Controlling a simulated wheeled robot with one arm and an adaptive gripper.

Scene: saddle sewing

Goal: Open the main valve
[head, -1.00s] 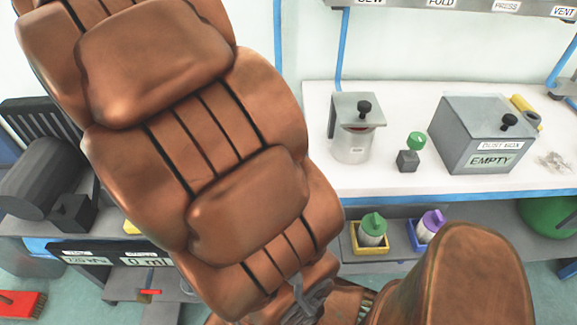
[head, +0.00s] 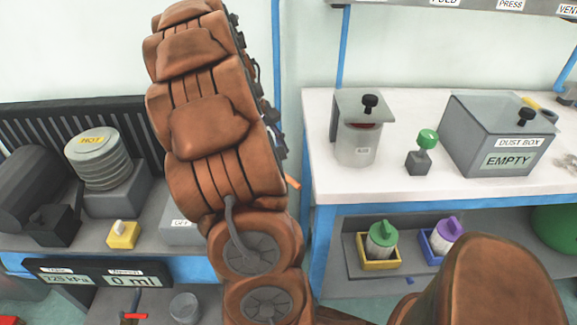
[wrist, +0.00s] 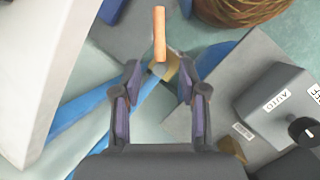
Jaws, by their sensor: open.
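An orange bar-shaped handle (wrist: 159,30) stands upright in the wrist view, with a small tan fitting (wrist: 172,68) at its lower end. It looks like the main valve's lever, but I see no label on it. My gripper (wrist: 158,70) is open and empty. The handle's lower end shows between and just beyond the two fingertips, with a gap on each side; I cannot tell the depth. In the head view a short orange piece (head: 292,183) sticks out behind my arm beside the bench leg, probably the same handle. My gripper is hidden there behind my arm.
A white-topped bench (head: 310,140) on the right carries a grey dust box (head: 480,150) and a metal canister (head: 357,145). Displays (head: 110,275) read 720 kPa and 0 ml.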

